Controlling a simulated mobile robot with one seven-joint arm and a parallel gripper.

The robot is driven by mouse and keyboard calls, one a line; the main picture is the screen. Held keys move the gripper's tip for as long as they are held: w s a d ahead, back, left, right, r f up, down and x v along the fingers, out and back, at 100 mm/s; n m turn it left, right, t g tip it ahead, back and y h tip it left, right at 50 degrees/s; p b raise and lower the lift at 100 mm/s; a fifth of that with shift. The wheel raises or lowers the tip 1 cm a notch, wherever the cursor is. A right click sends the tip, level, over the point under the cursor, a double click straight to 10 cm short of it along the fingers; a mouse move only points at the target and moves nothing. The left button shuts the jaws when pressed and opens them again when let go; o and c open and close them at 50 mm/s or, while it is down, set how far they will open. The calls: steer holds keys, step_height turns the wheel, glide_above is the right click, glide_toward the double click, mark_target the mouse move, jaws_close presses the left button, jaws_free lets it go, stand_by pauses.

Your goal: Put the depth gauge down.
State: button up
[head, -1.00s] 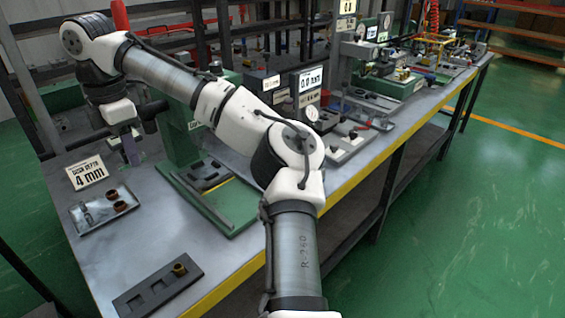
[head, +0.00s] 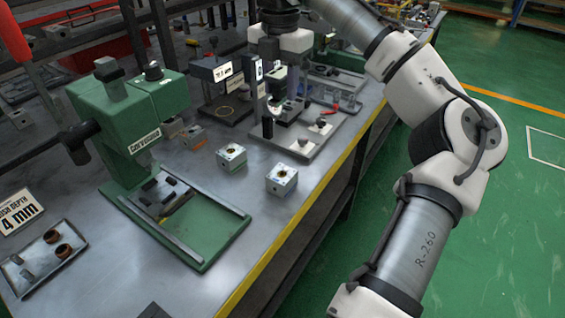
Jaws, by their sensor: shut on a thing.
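My gripper (head: 279,112) points down over a dark gauge stand at the back right of the bench in the head view. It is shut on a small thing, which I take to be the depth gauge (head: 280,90). The thing is mostly hidden by the fingers and the dark parts around it. A round white dial (head: 276,119) shows just below the fingers; I cannot tell whether it belongs to the held gauge or to the stand. I cannot tell whether the gauge touches the surface below.
Two pale valve blocks (head: 231,157) (head: 281,179) stand on the bare bench in front. A green press (head: 130,115) stands to the left. A tray with copper rings (head: 40,262) lies at the front left. The bench's yellow edge (head: 290,236) runs along the right.

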step_height(320, 180, down, 20)
steer(key=shift+d+r, duration=0.1)
steer(key=shift+r, duration=0.05)
stand_by(0.3)
steer(key=shift+f, duration=0.45)
steer(key=o, duration=1.1)
step_height(320, 180, up, 13)
steer(key=shift+f+b, duration=0.1)
steer(key=shift+b, duration=0.35)
